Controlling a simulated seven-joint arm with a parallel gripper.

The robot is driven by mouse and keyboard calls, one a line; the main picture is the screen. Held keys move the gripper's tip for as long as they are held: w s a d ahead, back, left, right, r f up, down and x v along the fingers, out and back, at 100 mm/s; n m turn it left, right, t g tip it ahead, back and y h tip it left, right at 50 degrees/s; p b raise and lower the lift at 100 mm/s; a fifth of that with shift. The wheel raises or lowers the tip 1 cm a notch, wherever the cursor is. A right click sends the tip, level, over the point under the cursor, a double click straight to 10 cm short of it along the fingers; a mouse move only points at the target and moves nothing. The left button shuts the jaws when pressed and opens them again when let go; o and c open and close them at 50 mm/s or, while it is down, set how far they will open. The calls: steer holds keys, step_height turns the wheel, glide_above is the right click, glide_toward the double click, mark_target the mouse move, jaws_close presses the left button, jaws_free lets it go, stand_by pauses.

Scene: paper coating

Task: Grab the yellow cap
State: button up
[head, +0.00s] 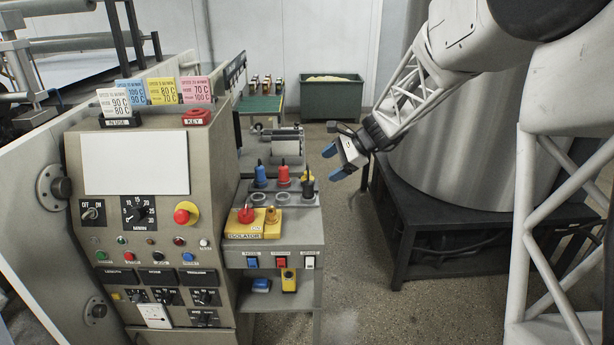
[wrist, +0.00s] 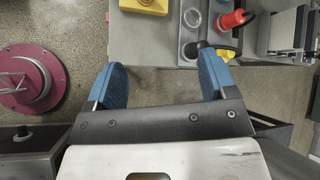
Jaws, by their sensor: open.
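A yellow piece (head: 308,174), perhaps the yellow cap, shows beside a black cap (head: 308,188) at the right end of the cap rack, which partly hides it. In the wrist view a yellow piece (wrist: 226,54) shows next to my right finger, under a dark curved part. My gripper (head: 334,162) is open and empty, right of the rack and apart from the caps. In the wrist view its two blue fingers (wrist: 160,84) stand wide apart, with bare floor between them. A red cap (head: 284,176) and a blue cap (head: 260,176) stand on the rack to the left.
Below the rack is a yellow isolator block (head: 243,231) with a red knob (head: 246,214) and a yellow-brass knob (head: 271,215). The control panel (head: 150,225) stands left. A green bin (head: 330,97) stands behind. Open floor lies right of the rack, before a dark stand (head: 430,215).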

steer(key=w+f+m+t+y, duration=0.15)
steer(key=w+f+m, duration=0.5)
steer(key=w, duration=0.65)
steer(key=m+t+y, duration=0.2)
glide_toward(310, 173)
steer(key=w+a, duration=0.2)
steer(key=a, duration=0.1)
steer(key=shift+s+d+f, duration=0.1)
steer(key=shift+f, duration=0.35)
steer(key=shift+x, duration=1.25)
steer(key=shift+f+g, duration=0.1)
steer(key=shift+g, duration=0.25)
steer(key=shift+x, duration=2.6)
steer(key=shift+c, duration=0.3)
